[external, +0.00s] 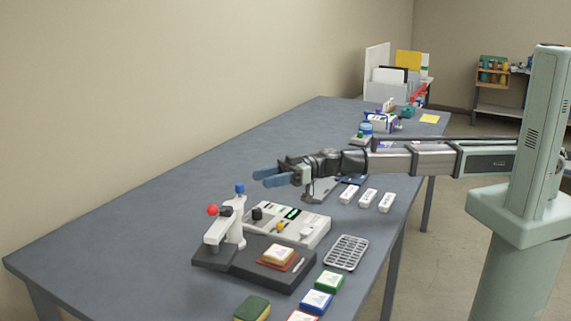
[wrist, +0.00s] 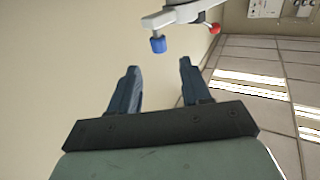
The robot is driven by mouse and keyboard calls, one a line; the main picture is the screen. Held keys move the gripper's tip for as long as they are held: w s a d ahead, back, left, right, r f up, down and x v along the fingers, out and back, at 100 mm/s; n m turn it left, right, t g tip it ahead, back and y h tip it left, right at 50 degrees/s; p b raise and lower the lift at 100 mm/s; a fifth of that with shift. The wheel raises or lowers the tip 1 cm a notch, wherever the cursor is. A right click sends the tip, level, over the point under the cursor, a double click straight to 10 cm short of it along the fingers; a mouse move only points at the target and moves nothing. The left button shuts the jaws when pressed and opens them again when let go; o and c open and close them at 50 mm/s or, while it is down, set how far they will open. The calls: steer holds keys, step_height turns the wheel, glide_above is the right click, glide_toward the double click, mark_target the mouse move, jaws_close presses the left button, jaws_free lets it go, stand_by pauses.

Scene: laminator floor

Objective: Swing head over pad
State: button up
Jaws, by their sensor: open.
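A small press stands on the table, with a white post (external: 236,226) on a dark base (external: 246,272). Its white head (external: 217,231) points toward the front left, over the left end of the base, apart from the pad. A red ball knob (external: 212,210) is on the head and a blue knob (external: 240,188) tops the post. The reddish pad (external: 291,264) with a cream block (external: 278,253) on it lies on the right of the base. My gripper (external: 262,178) is open and empty, up and right of the blue knob. The wrist view shows the blue knob (wrist: 158,45) and red knob (wrist: 216,28) beyond my fingers (wrist: 158,67).
A control box (external: 291,226) with a yellow knob stands behind the base. A grey grid tray (external: 346,252), colored boxes (external: 317,301) and a sponge (external: 252,308) lie near the front. White blocks (external: 368,198) sit below my arm. The table's left side is clear.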

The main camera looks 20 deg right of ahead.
mark_target(239, 184)
steer(key=x, duration=0.8)
steer(key=shift+a, duration=0.2)
jaws_close()
